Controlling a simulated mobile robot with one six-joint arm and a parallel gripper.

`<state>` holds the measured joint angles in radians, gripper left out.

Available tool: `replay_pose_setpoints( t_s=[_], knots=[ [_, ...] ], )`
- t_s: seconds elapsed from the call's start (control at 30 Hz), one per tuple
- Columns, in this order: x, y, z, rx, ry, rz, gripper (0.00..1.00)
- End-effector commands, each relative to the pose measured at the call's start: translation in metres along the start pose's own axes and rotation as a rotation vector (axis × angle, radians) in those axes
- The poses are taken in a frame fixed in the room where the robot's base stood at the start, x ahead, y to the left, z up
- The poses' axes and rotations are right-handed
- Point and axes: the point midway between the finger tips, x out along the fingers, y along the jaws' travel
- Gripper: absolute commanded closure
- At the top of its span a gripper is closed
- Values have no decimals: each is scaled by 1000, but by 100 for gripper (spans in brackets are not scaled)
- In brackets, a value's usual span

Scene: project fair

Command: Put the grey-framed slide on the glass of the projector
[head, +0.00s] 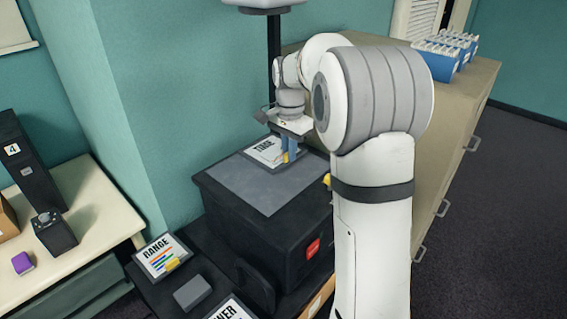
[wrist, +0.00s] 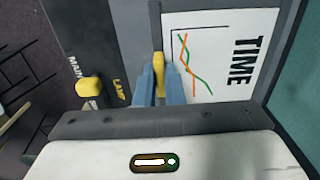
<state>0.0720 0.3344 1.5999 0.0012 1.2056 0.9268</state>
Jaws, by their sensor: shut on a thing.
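The slide marked TIME (head: 266,151) has a grey frame, a white face with coloured curves, and a yellow tab. My gripper (head: 289,156) has its blue fingers shut on that tab. In the wrist view, the gripper (wrist: 160,88) grips the tab from both sides, and the slide (wrist: 225,50) reaches away to the right. The projector (head: 262,232) is a black box with a flat grey glass (head: 262,183) on top. The slide is at the far end of the glass; I cannot tell whether it touches or hovers. My arm hides the projector's right side.
A slide marked RANGE (head: 163,257) and a partly cut-off slide (head: 232,309) lie by the projector with a small grey block (head: 192,292). The projector's post (head: 274,60) rises behind. Blue boxes (head: 440,62) stand on the cabinet. A yellow knob (wrist: 89,87) shows on the projector.

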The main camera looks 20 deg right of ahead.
Motion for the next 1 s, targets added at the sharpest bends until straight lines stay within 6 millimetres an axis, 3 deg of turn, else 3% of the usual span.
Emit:
replay_pose_setpoints(
  t_s=[0.4, 0.8, 0.83, 1.0],
  knots=[
    [48, -3, 5, -12, -1, 1, 100],
    [55, -4, 5, -13, 0, -1, 100],
    [54, -4, 5, -13, 0, -1, 90],
    [54, -4, 5, -14, 0, 0, 76]
  ],
)
